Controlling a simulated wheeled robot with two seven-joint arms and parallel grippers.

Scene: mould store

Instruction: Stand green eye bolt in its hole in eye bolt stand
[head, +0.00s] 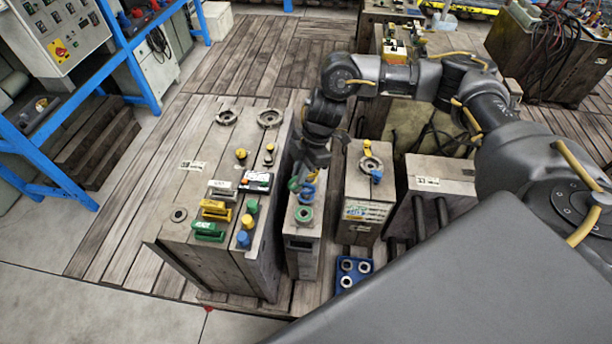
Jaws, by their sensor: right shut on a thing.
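My right gripper (304,178) comes down from above, over the narrow wooden block in the middle. It is shut on a small green piece (293,184), which looks like the green eye bolt; the fingers and the small size hide its shape. Just below is a blue ring-shaped piece (308,190). A green ring with a grey centre (304,214) lies on the block's top in front of it, apart from the held piece. This block (303,244) seems to be the eye bolt stand, but I cannot tell for sure. My left gripper is out of view.
A larger wooden block (180,235) at left bears yellow, green and blue pieces. Another block (368,190) stands close at right with a ring and a blue knob on top. A blue tray (338,270) with several rings sits low in front. Gaps between blocks are narrow.

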